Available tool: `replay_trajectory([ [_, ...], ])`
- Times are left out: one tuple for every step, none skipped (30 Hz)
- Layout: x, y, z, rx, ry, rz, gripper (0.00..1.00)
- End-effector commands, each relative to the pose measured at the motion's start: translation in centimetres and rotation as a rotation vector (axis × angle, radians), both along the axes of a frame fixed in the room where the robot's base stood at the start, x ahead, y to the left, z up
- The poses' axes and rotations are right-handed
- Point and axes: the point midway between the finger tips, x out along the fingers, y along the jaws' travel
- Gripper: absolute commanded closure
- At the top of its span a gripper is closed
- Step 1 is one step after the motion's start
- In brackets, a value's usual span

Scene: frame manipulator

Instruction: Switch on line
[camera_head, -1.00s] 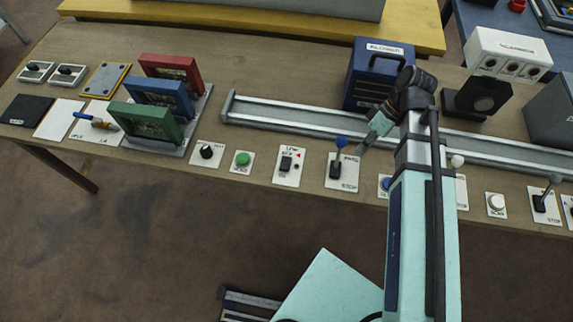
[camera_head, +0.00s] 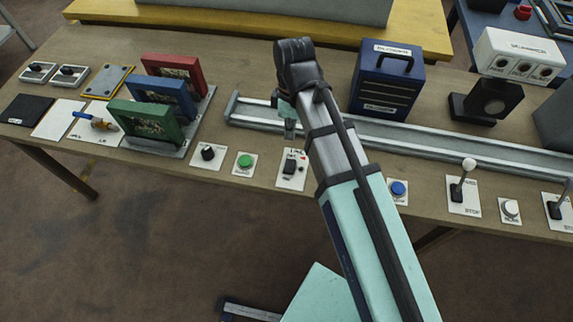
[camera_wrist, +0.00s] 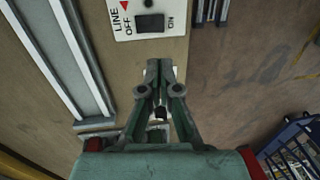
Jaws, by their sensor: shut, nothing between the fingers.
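The line switch is a white plate (camera_head: 293,180) with a black rocker (camera_head: 289,168) at the table's front edge, partly beside my forearm in the head view. In the wrist view the plate (camera_wrist: 120,31) is at the top, reading LINE, OFF and ON, with a red triangle and the black rocker (camera_wrist: 150,23). My gripper (camera_wrist: 159,64) is shut and empty, its tips just below the plate in that picture and apart from the rocker in the image. In the head view my gripper (camera_head: 290,130) is just behind the plate, partly hidden by my arm. Its height is unclear.
A green button (camera_head: 244,161) and a black knob (camera_head: 208,153) are left of the switch. A blue button (camera_head: 398,188) and a white-knobbed lever (camera_head: 464,180) are to the right. A metal rail (camera_head: 430,145) runs behind. Coloured frames (camera_head: 165,95) stand at left.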

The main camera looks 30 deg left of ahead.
Motion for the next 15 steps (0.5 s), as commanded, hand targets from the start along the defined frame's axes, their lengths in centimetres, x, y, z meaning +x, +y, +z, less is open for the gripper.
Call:
replay_trajectory([
  [0.0,0.0,0.0,0.0,0.0,0.0,1.0],
  [0.0,0.0,0.0,0.0,0.0,0.0,1.0],
  [0.0,0.0,0.0,0.0,0.001,-0.001,1.0],
  [0.0,0.0,0.0,0.0,0.001,-0.001,1.0],
  [0.0,0.0,0.0,0.0,0.001,-0.001,1.0],
  [0.0,0.0,0.0,0.0,0.001,-0.001,1.0],
  [0.0,0.0,-0.1,0.0,0.001,-0.001,1.0],
  [0.0,0.0,-0.1,0.0,0.001,-0.001,1.0],
  [0.0,-0.1,-0.2,0.0,0.001,-0.001,1.0],
  [-0.1,-0.1,-0.4,0.0,0.001,-0.001,1.0],
  [-0.1,-0.1,-0.6,-0.001,0.002,-0.001,1.0],
  [-0.1,-0.1,-0.8,-0.001,0.003,-0.001,1.0],
  [-0.2,-0.1,-1.1,-0.001,0.003,-0.001,1.0],
  [-0.2,-0.2,-1.4,-0.002,0.003,-0.001,1.0],
  [-0.3,-0.2,-1.8,-0.001,0.003,-0.001,1.0],
])
